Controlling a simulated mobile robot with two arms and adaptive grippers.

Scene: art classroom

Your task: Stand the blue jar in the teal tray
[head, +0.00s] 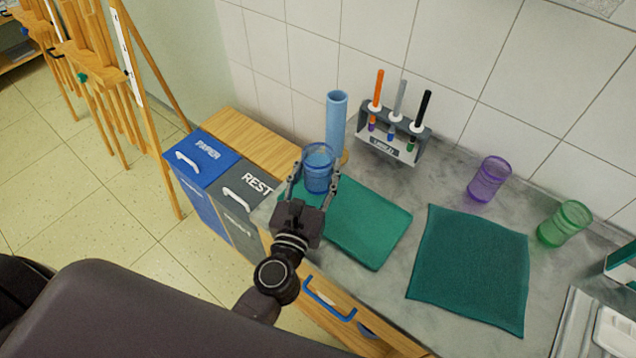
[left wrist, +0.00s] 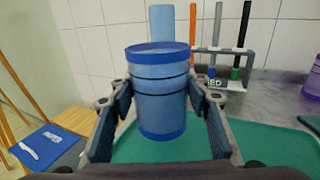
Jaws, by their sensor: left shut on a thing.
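The blue jar (head: 318,158) is see-through and upright between the fingers of my left gripper (head: 313,184), which is shut on it. In the left wrist view the jar (left wrist: 160,95) fills the middle, with a finger on each side. The flat teal tray (head: 372,232) lies on the grey counter, and the jar is over its far left part. The tray's surface (left wrist: 225,145) shows behind and below the jar in the left wrist view. I cannot tell whether the jar's base touches it. My right gripper is not in view.
A tall light-blue cylinder (head: 337,120) stands close behind the jar. A marker rack (head: 395,140) is against the wall. A dark teal cloth (head: 470,268), a purple jar (head: 488,180) and a green jar (head: 564,224) are to the right. Bins (head: 205,160) stand left.

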